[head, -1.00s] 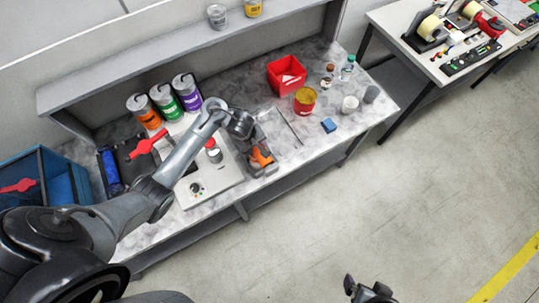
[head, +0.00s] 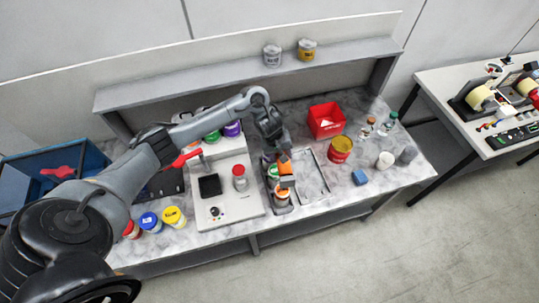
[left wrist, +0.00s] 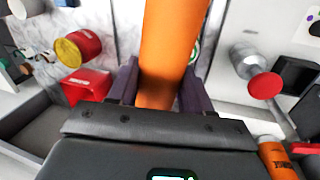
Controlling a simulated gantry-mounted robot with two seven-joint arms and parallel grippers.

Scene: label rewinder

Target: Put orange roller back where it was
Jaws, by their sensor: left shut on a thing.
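The orange roller (left wrist: 172,45) stands out from between the two purple fingers of my left gripper (left wrist: 160,88) in the left wrist view. The gripper is shut on it. In the head view my left gripper (head: 280,152) is over the narrow grey tray (head: 283,209) at the right of the white machine, and the orange roller (head: 287,169) shows just below it. Green and orange things show in the tray below; the gripper partly hides them. I cannot tell whether the roller touches them. My right gripper is out of view.
The white machine (head: 229,208) carries a red-capped post (head: 239,172). A flat metal tray (head: 312,175), red bin (head: 326,121), red-and-yellow can (head: 340,149) and blue block (head: 360,177) are to the right. Red, blue and yellow jars (head: 173,216) stand at the left front. Cans behind are partly hidden.

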